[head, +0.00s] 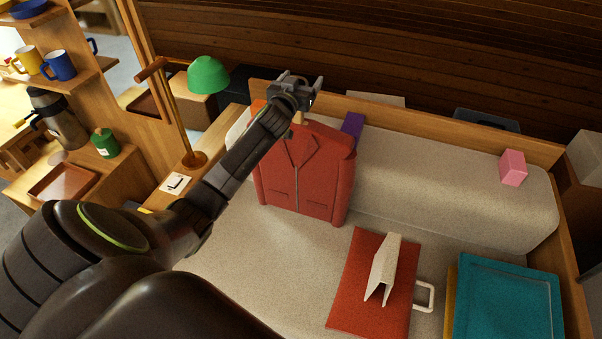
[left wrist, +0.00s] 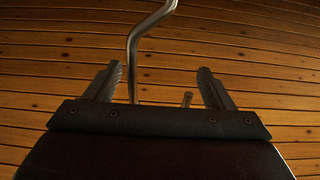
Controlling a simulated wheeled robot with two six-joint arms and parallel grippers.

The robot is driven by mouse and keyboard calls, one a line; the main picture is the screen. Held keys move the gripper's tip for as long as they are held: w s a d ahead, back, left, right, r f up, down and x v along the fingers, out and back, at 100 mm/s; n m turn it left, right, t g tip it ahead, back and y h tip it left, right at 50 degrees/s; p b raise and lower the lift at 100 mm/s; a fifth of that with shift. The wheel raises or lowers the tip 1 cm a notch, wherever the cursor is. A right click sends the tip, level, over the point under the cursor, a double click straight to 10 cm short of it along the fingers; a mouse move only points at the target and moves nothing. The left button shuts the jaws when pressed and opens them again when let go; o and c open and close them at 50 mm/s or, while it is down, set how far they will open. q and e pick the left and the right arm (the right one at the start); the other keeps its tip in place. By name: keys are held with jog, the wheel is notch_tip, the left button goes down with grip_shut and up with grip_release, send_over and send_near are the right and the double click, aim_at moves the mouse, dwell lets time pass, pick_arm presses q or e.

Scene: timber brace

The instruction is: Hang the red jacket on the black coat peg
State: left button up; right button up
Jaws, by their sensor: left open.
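The red jacket (head: 305,170) is upright over the light sofa in the head view, its front towards me. A small tan piece (head: 298,118) shows at its collar. My left gripper (head: 300,84) is just above the collar, open, with its fingers pointing away towards the plank wall. In the left wrist view my open left gripper (left wrist: 160,82) shows both fingers apart. A bent silvery rod (left wrist: 132,50) rises between them, nearer the left finger; I cannot tell what it belongs to. What holds the jacket up is hidden. I cannot make out the black coat peg. My right gripper is out of view.
A green lamp (head: 208,74) and wooden shelves with mugs (head: 60,66) stand at the left. A small brass stub (left wrist: 187,98) shows against the planks.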

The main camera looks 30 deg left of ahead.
pick_arm(q)
grip_shut()
jog(key=shift+r, duration=0.1)
dwell(0.7)
